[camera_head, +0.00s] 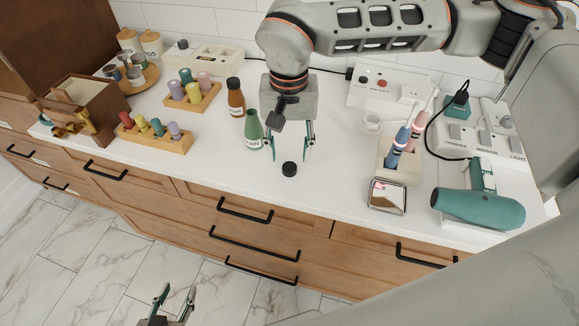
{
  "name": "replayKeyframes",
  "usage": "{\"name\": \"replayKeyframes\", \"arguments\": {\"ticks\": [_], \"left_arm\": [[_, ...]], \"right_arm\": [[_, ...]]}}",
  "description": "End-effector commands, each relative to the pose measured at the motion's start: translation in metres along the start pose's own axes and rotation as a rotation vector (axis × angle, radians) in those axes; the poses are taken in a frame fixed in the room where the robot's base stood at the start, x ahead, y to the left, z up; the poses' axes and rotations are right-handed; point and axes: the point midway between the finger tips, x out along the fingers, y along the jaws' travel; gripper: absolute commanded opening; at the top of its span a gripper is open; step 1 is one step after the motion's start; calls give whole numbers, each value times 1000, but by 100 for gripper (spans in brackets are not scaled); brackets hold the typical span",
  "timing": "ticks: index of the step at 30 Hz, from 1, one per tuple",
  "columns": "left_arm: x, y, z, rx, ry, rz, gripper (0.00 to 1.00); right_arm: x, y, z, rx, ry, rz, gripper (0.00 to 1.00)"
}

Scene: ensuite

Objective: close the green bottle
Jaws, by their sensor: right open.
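The green bottle (253,131) stands upright on the white counter, with no cap visible on its neck. A small black cap (289,169) lies on the counter to its right, nearer the front edge. My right gripper (290,150) is open and points down just behind and above the cap, its fingers apart with nothing between them. Its left finger is close to the bottle's right side; I cannot tell whether they touch. My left gripper (174,296) is low at the bottom of the view, in front of the drawers, open and empty.
A brown bottle (236,99) stands just behind-left of the green one. Wooden racks (155,138) with coloured bottles are left. A toothbrush holder (398,165), small mirror (387,196) and teal hair dryer (478,208) are right. The counter front around the cap is clear.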

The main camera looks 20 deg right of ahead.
Motion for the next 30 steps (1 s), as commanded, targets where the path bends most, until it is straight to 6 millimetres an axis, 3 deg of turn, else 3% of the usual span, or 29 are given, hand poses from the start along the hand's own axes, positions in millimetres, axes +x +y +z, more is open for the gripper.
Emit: {"name": "replayKeyframes", "arguments": {"ticks": [4, 13, 26, 30], "left_arm": [[0, 0, -1, 0, 2, 0, 40], [-2, 0, -2, 0, 1, 0, 40], [-2, 0, 2, 0, -7, 1, 40], [-2, 0, 2, 0, -7, 1, 40]], "right_arm": [[8, 0, -1, 1, -3, 1, 43], [47, 1, -5, 1, -3, 1, 43], [52, 1, -6, 0, 0, 0, 43], [52, 1, -6, 0, 0, 0, 17]]}}
